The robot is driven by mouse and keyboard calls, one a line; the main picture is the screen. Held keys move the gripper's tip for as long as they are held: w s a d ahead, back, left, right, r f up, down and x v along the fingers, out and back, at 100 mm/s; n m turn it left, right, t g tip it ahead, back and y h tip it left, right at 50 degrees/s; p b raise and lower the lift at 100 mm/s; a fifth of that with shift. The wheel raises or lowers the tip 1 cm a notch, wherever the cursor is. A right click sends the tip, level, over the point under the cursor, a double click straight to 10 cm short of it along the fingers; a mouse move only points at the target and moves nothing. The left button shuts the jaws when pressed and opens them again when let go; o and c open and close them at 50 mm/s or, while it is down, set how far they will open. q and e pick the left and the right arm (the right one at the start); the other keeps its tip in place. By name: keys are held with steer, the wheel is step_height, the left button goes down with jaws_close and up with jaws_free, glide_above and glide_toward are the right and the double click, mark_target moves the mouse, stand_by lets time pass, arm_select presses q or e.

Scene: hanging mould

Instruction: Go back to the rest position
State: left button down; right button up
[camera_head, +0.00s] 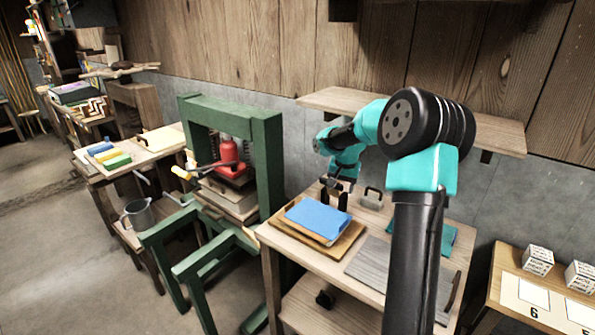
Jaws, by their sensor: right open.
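My right arm reaches in from the lower right and bends down over the wooden table (268,242). My right gripper (336,197) is open and points down at the back of that table. It is close to the far edge of a blue sheet or block (316,217), which lies on a wooden board (338,243). I cannot tell whether the fingers touch the blue piece. My left gripper is not in view.
A grey panel (378,264) and a teal piece (449,238) lie on the table, partly behind my arm. A green press frame (268,165) with a red jack (229,153) stands left. A wall shelf (333,101) hangs behind. White boxes (538,260) sit right.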

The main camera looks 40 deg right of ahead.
steer(key=w+a+f+n, duration=0.1)
steer(key=a+f, duration=0.1)
steer(key=a, duration=0.2)
steer(key=w+a+f+n+t+y, duration=0.1)
steer(key=w+a+f+n, duration=0.1)
steer(key=a, duration=0.1)
steer(key=w+a+f+n, duration=0.1)
steer(key=a+f, duration=0.2)
steer(key=a, duration=0.1)
steer(key=shift+w+a+y, duration=0.3)
steer(key=shift+a, duration=0.05)
steer(key=a+f+n, duration=0.1)
steer(key=a, duration=0.1)
steer(key=a+f+n, duration=0.1)
steer(key=a, duration=0.2)
steer(key=w+a+f+n+t, duration=0.1)
steer(key=a, duration=0.1)
steer(key=shift+a+f+y, duration=0.35)
steer(key=shift+y, duration=0.05)
steer(key=s+a+f+n+g+y, duration=0.1)
steer(key=s+a+f, duration=0.8)
steer(key=a+f, duration=0.2)
steer(key=s+a+f+n+g+y, duration=0.1)
steer(key=s+a+f+n, duration=0.1)
steer(key=s+a+f, duration=0.7)
steer(key=a+f, duration=0.3)
steer(key=a, duration=0.1)
steer(key=shift+s+f+n+g, duration=0.2)
steer(key=shift+f+n+g, duration=0.1)
